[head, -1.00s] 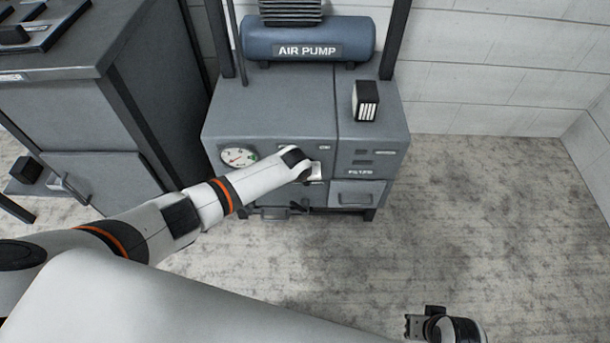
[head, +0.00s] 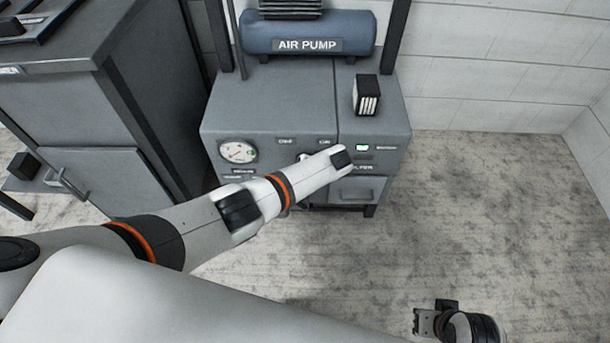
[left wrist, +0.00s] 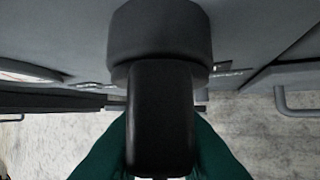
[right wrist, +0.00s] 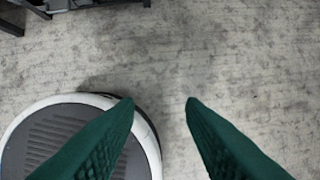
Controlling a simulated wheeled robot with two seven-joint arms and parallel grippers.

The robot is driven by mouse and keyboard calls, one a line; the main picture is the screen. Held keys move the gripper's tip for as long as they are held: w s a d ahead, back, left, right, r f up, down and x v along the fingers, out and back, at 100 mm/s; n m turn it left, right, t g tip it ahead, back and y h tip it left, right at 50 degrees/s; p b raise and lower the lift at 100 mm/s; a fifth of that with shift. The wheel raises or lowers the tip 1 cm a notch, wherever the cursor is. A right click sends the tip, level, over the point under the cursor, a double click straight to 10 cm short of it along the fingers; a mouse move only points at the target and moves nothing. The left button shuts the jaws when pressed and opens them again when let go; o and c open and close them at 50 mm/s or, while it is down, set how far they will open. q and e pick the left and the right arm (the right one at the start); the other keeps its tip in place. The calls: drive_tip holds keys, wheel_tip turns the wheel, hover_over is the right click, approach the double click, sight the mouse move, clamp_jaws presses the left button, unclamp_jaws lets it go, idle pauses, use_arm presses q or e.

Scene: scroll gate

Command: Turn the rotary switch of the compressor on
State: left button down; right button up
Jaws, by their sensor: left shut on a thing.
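The compressor (head: 270,105) is a grey cabinet with a dial gauge and a front panel in the head view. Its rotary switch (left wrist: 160,115) is a black knob with a thick bar handle in the left wrist view. My left gripper (left wrist: 160,150) has its green fingers on both sides of the bar and is shut on it. In the head view my left arm covers most of the switch and the left gripper. A small light (head: 362,148) right of the switch glows green-white. My right gripper (right wrist: 160,103) is open and empty above the floor, far from the compressor.
A blue air pump tank (head: 308,37) and a black vented block (head: 367,95) sit on top of the compressor. A drawer handle (head: 358,190) is below the panel's right side. A dark cabinet (head: 140,110) stands left. The floor at right is clear.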

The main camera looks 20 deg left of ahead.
use_arm(q)
drive_tip(key=shift+f+y+b, duration=0.15)
drive_tip(key=shift+y+b, duration=0.45)
drive_tip(key=shift+b, duration=0.05)
drive_tip(key=shift+g+y+b, duration=0.3)
use_arm(e)
drive_tip(key=shift+v, duration=2.3)
drive_tip(key=shift+s, duration=0.1)
use_arm(q)
drive_tip(key=c, duration=1.3)
unclamp_jaws()
